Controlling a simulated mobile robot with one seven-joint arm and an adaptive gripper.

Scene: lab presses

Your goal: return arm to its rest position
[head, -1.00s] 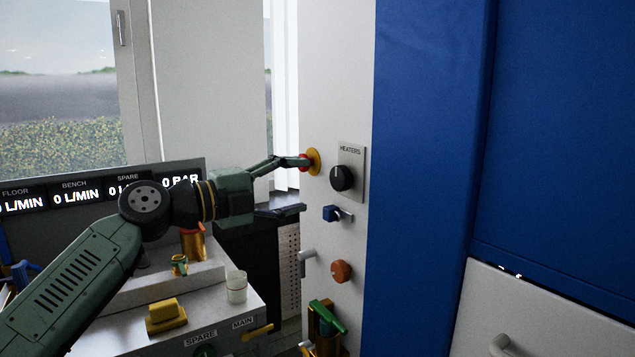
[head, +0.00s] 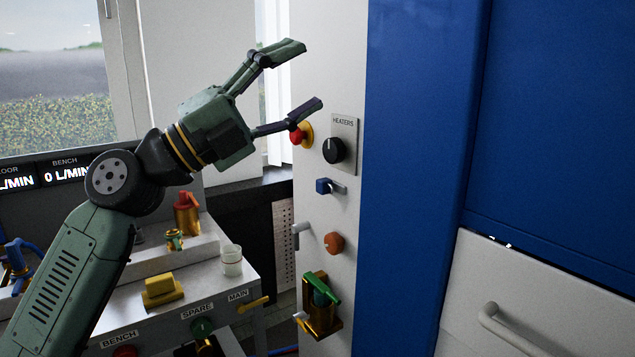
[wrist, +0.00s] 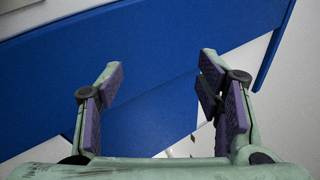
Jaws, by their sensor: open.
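My gripper (head: 299,80) is open and empty in the head view, raised and tilted upward to the right. Its lower finger overlaps the upper edge of the red mushroom button (head: 296,138) with its yellow collar on the white panel; I cannot tell whether they touch. The upper finger stands well above it. In the wrist view, my gripper (wrist: 160,80) shows both fingers spread apart with nothing between them, facing the blue surface (wrist: 150,122).
A blue cabinet (head: 415,170) is at right.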

